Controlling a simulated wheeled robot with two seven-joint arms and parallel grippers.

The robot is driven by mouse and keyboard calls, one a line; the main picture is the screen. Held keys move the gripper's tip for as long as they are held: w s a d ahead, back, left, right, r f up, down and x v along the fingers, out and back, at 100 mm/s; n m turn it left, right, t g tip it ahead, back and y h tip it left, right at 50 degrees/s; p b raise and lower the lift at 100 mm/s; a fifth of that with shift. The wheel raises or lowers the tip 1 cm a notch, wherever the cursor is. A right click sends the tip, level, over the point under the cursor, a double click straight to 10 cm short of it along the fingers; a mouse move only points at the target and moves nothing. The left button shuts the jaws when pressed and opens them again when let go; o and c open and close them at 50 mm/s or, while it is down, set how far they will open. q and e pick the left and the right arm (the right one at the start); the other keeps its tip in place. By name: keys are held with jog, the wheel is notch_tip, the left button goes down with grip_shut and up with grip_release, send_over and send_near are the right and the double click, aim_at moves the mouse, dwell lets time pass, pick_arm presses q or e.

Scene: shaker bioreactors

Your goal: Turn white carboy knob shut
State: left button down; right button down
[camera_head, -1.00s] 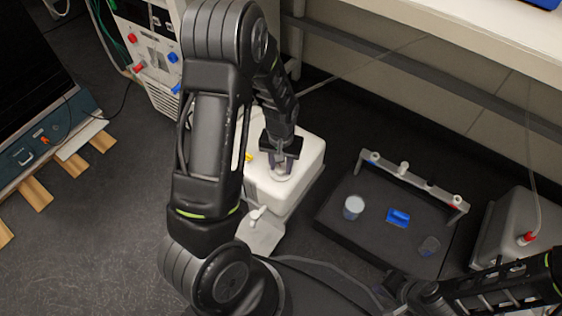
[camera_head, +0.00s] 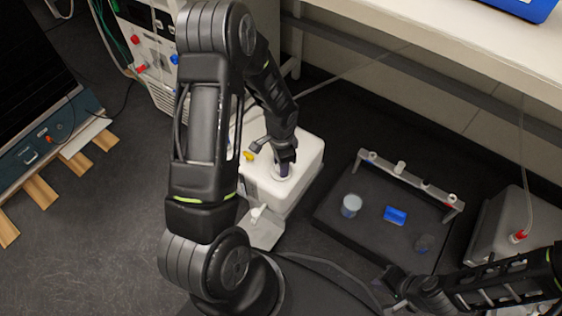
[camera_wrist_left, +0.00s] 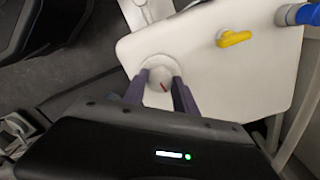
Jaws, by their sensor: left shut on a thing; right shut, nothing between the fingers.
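The white carboy (camera_head: 305,160) stands on the floor left of the dark tray, and its top also fills much of the left wrist view (camera_wrist_left: 255,75). Its white round knob (camera_wrist_left: 158,72) is on the top near one edge, with a small red mark. My left gripper (camera_head: 284,172) points down onto the carboy top. In the left wrist view my left gripper (camera_wrist_left: 160,88) has its two fingers on either side of the knob, shut on it. My right gripper (camera_head: 392,280) is at the lower right, away from the carboy; its fingers are shut and empty.
A yellow valve handle (camera_wrist_left: 235,38) and a blue fitting (camera_wrist_left: 297,14) sit on the carboy top. A dark tray (camera_head: 335,228) holds a cup (camera_head: 351,206), a blue item (camera_head: 395,215) and a rack bar. Another container (camera_head: 500,225) stands at the right. A bench edge overhangs behind.

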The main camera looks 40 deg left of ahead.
pick_arm(q)
jog(key=shift+m+p, duration=0.3)
jog(key=shift+m, duration=0.7)
jog(key=c, duration=1)
grip_release()
jog(key=shift+o, duration=0.2)
notch_tip(320, 180, up, 8)
jog(key=p, duration=0.2)
jog(key=shift+f+p, duration=0.1)
jog(key=shift+p, duration=0.3)
